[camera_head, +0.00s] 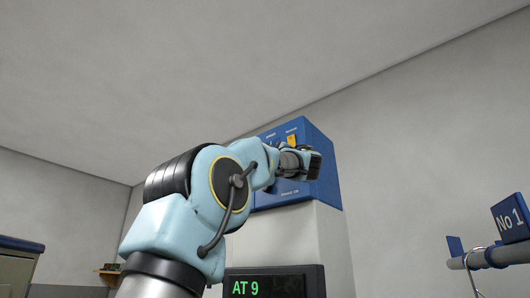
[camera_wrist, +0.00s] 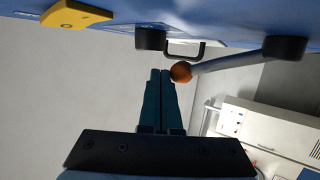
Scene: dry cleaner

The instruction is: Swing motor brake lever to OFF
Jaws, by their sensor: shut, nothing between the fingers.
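The lever is a grey rod (camera_wrist: 228,61) with an orange-brown ball knob (camera_wrist: 181,72), running from a round black mount (camera_wrist: 284,47) on the blue panel in the wrist view. My gripper (camera_wrist: 160,74) is shut and empty. Its fingertips are just left of the knob, very close to it; I cannot tell whether they touch. In the head view the blue control box (camera_head: 327,150) sits high on a white column, and my gripper (camera_head: 314,165) is at its front. My arm hides the lever there. The small lettering on the box is too small to read surely.
A yellow part (camera_wrist: 76,14), a second black round stub (camera_wrist: 150,39) and a black U-shaped bracket (camera_wrist: 186,50) stick out from the panel. A display (camera_head: 274,286) reading "AT 9" is below the box. A rail (camera_head: 500,257) with a "No 1" sign is at right.

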